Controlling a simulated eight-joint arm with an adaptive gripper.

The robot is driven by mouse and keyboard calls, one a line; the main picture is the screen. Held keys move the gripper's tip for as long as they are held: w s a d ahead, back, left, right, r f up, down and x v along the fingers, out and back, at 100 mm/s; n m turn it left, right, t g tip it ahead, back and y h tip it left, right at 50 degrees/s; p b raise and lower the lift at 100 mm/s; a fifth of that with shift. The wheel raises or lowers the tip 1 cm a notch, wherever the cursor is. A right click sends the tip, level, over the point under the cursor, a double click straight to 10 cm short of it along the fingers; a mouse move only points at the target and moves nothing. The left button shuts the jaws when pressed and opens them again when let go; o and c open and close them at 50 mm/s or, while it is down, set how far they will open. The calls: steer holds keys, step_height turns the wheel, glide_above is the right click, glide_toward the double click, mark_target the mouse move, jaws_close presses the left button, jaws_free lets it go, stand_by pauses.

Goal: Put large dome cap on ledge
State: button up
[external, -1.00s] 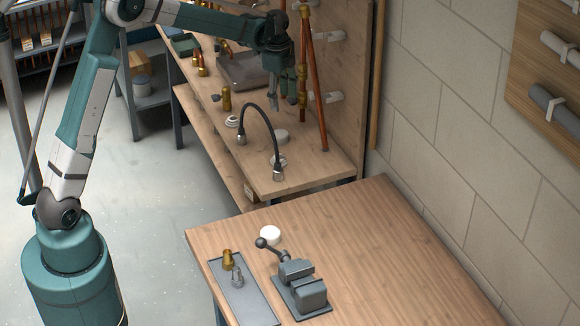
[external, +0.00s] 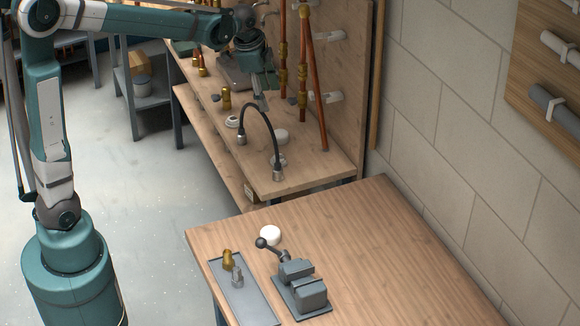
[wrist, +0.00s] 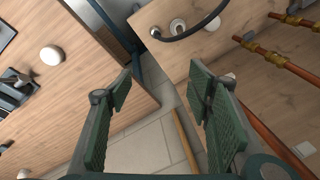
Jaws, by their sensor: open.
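A white rounded cap (external: 270,235), which looks like the large dome cap, sits on the front wooden table beside the vise handle. In the wrist view the white cap (wrist: 52,55) is at the upper left, outside my fingers. My gripper (external: 262,98) is over the back bench, well apart from this cap. In the wrist view my gripper (wrist: 160,88) is open with nothing between its fingers. A flatter white disc (external: 281,136) lies on the back bench. A lower wooden strip (external: 214,155) along the bench's left side may be the ledge; I cannot tell for sure.
A grey vise (external: 300,287) and a grey tray (external: 243,295) with a brass fitting stand on the front table. A black hose (external: 260,112) arches over the bench. Copper pipes (external: 313,80) stand by the back panel. The front table's right side is clear.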

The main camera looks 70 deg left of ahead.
steer(key=s+d+r+n+t, duration=0.2)
steer(key=s+d+r+n, duration=0.15)
steer(key=s+d, duration=1.05)
steer(key=s+d+f+n+t, duration=0.1)
steer(key=s+d+f, duration=0.1)
steer(key=s, duration=0.6)
steer(key=s+d+f+n+t, duration=0.1)
steer(key=s+d+f+n, duration=0.1)
steer(key=s, duration=0.5)
steer(key=shift+s+d+f+h, duration=0.4)
steer(key=shift+d, duration=0.05)
